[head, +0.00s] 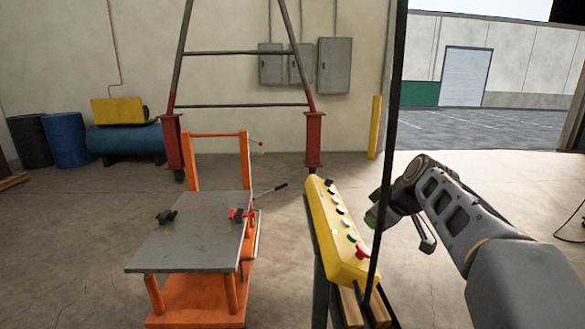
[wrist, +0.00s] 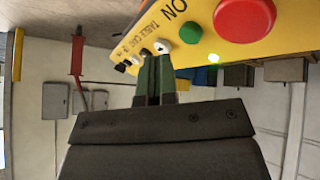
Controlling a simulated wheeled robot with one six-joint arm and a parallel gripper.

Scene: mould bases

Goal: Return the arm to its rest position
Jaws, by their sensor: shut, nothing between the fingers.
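My gripper (head: 372,217) is at the right side of a yellow control box (head: 345,240) in the head view, with my arm reaching in from the lower right. In the wrist view my gripper (wrist: 155,62) has its two green fingers shut together with nothing between them. The fingertips overlap the edge of the yellow control box (wrist: 240,45) there, near a white button (wrist: 162,46). I cannot tell whether they touch it. A big red button (wrist: 244,18) and a lit green lamp (wrist: 213,57) are to their right.
A thin dark post (head: 387,140) stands between the box and my arm. An orange lift cart (head: 200,305) with a grey top (head: 195,235) is left of the box. A red-footed frame (head: 313,140) stands behind. The floor at right is mostly clear.

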